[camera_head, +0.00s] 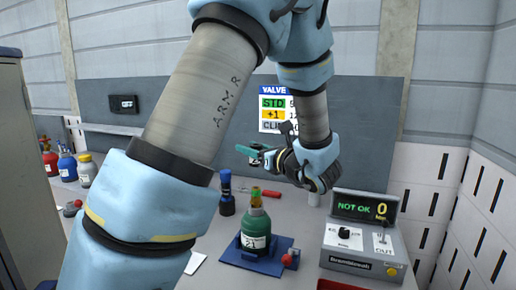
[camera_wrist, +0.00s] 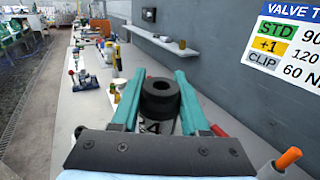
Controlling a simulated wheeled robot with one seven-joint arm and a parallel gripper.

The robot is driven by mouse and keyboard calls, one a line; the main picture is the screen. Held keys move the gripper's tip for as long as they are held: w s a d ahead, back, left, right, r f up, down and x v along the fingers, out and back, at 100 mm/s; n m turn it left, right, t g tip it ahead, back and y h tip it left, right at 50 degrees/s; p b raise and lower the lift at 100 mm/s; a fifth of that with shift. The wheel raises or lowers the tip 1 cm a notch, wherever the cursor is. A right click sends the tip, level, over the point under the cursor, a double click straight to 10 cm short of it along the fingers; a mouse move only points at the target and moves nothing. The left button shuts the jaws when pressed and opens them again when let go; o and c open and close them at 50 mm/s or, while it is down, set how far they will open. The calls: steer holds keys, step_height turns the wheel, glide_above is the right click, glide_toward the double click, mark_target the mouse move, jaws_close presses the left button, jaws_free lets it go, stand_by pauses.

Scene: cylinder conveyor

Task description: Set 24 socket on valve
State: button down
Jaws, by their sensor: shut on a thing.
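My gripper (camera_head: 250,154) is raised above the bench, left of my wrist, with its teal fingers shut on a dark socket.
A blue and black tool (camera_head: 227,194) stands left of the cylinder. A grey control box (camera_head: 364,238) at the right reads "NOT OK 0". A valve chart (camera_head: 275,110) hangs on the back panel. Several colored cylinders (camera_head: 67,163) stand at the far left.

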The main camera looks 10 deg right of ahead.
mark_target(251, 165)
step_height(251, 165, down, 6)
steer(key=b, duration=0.4)
steer(key=shift+f, duration=0.15)
steer(key=shift+f+b, duration=2)
steer(key=shift+f, duration=0.35)
steer(key=shift+c, duration=1.6)
jaws_free()
steer(key=shift+r+p, duration=2.45)
steer(key=shift+r, duration=0.6)
